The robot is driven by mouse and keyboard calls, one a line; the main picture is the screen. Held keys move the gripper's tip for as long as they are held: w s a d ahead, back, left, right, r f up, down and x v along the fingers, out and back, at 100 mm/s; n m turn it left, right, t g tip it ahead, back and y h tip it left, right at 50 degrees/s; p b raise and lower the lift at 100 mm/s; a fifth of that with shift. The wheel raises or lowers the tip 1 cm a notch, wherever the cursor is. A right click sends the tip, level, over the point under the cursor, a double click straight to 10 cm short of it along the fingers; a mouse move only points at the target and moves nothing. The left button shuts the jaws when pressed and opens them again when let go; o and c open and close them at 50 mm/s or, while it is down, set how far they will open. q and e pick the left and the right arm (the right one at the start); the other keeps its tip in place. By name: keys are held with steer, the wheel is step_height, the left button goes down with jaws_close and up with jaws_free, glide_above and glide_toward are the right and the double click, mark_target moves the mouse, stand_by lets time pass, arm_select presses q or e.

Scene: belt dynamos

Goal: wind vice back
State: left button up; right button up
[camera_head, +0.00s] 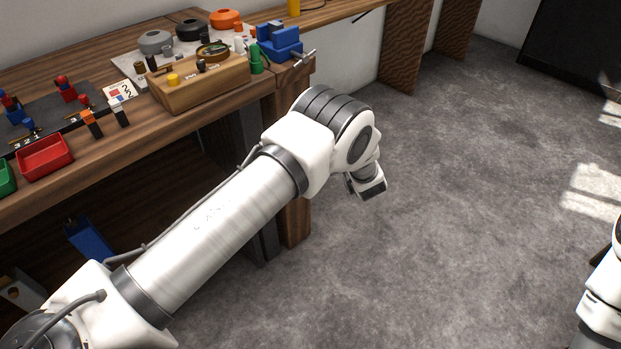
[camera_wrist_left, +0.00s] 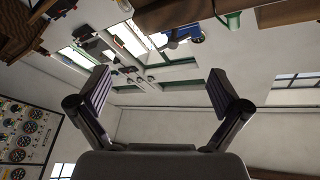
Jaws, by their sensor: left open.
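The blue vice (camera_head: 280,42) stands at the right end of the wooden bench, with a metal screw and handle (camera_head: 304,58) sticking out past the bench end. In the left wrist view a blue part (camera_wrist_left: 190,33) that looks like the vice shows at the top, beyond my fingers. My left gripper (camera_wrist_left: 160,78) is open and empty, its two dark padded fingers wide apart. In the head view my left arm reaches across to the bench's right end, and its wrist hides most of the gripper. It is apart from the vice, lower and to the right. My right gripper is out of view.
Beside the vice stand a green object (camera_head: 257,60) and a wooden block holder (camera_head: 200,83) with small parts. A red tray (camera_head: 44,157) lies further left on the bench (camera_head: 130,147). The grey floor (camera_head: 450,200) right of the bench is clear.

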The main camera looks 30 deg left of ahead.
arm_select(q)
steer(key=s+a+f+m+g+h+p, duration=0.1)
steer(key=s+f+m+h+p, duration=0.1)
steer(key=s+f+h, duration=0.2)
steer(key=s+a+f+m+g+h+p, duration=0.1)
steer(key=s+f+h, duration=0.4)
steer(key=f, duration=0.5)
steer(key=shift+s+a+f+m+p, duration=0.4)
steer(key=shift+s+a+m, duration=0.4)
steer(key=shift+s+m, duration=0.4)
steer(key=shift+c, duration=0.4)
